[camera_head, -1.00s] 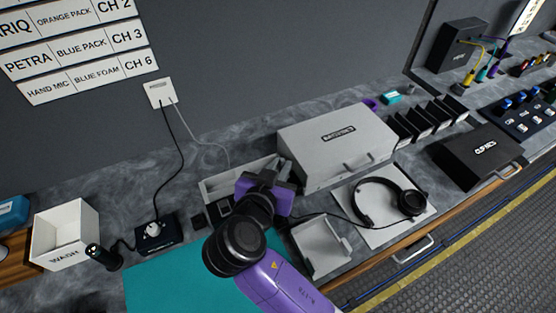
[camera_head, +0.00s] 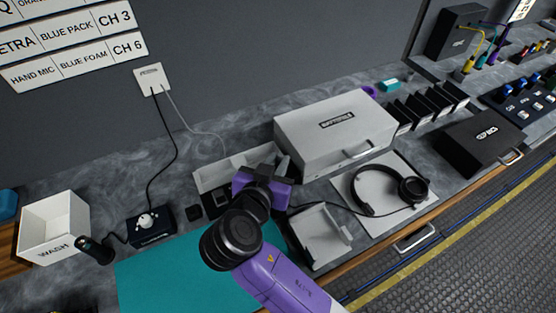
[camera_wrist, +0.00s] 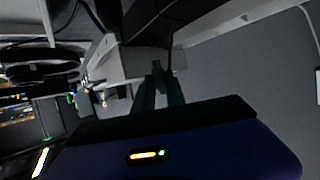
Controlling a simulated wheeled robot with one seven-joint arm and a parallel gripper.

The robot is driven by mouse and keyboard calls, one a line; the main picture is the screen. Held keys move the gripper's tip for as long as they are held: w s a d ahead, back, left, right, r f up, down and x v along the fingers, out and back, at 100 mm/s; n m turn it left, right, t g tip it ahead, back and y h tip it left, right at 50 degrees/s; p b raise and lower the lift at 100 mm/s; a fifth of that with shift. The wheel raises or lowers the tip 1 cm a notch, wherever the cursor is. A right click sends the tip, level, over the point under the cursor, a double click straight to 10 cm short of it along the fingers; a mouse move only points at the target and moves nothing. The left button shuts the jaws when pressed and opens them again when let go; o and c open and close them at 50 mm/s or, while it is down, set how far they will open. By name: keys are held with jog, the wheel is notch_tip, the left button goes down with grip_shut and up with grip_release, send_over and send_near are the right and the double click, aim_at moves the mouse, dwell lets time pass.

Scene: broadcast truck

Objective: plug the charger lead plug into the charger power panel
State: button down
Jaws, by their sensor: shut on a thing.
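My gripper (camera_head: 284,164) is over the counter at the front of a long grey-white open tray (camera_head: 210,180), left of the batteries case. In the wrist view its two dark fingers (camera_wrist: 158,84) are closed on a small dark piece (camera_wrist: 159,62), which looks like the charger lead plug. My wrist hides the plug in the head view. A white wall plate (camera_head: 148,76) with a black lead and a grey lead may be the charger power panel; its label is unreadable. The grey lead (camera_head: 205,127) runs down behind the tray.
A batteries case (camera_head: 335,140) stands right of my gripper. Headphones (camera_head: 388,191) lie on a white mat, with a black cable toward my wrist. A small grey open holder (camera_head: 320,237) is in front. A black box (camera_head: 151,227) and a WASH bin (camera_head: 53,229) stand left.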

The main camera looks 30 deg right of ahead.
jog(key=shift+f+b, duration=0.85)
jog(key=shift+f, duration=0.5)
jog(key=shift+f+b, duration=1.2)
jog(key=shift+b, duration=0.05)
dwell(1.0)
jog(key=c, duration=1.3)
grip_release()
jog(key=shift+s+a+r, duration=0.1)
jog(key=v, duration=0.7)
jog(key=shift+s+a+r+b, duration=0.15)
jog(key=shift+s+a+b, duration=0.05)
jog(key=shift+b, duration=0.15)
